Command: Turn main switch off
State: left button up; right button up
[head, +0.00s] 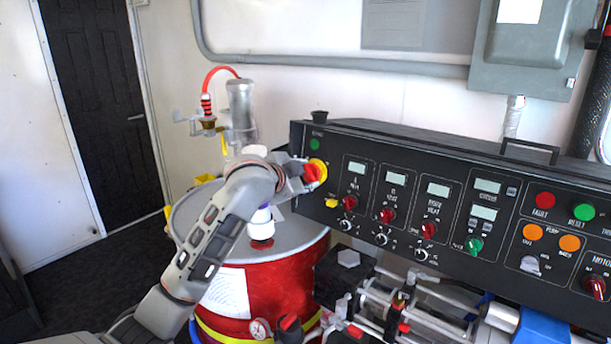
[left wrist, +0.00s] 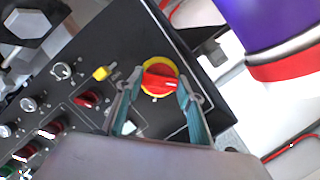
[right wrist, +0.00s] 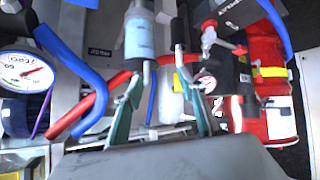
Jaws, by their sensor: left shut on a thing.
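The main switch (head: 318,170) is a red rotary knob on a yellow round plate at the left end of the black control panel (head: 450,168). In the left wrist view the red knob (left wrist: 160,78) lies between the fingertips of my left gripper (left wrist: 158,92), its bar running roughly across the picture. The gripper is shut on the knob. In the head view my left gripper (head: 300,176) reaches the knob from the left and hides part of it. My right gripper (right wrist: 160,78) shows only in the right wrist view, fingers apart, near hoses and fittings; nothing is clearly held.
A red drum (head: 275,290) with a grey lid stands below my left arm. Pipes and valves (head: 400,305) crowd the space under the panel. A pressure gauge (right wrist: 25,72) is near my right gripper.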

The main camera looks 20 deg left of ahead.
pick_arm(q)
jog(key=shift+n, duration=0.4)
jog(key=o, duration=1.1)
jog(key=v, duration=1.2)
jog(key=shift+a, duration=0.15)
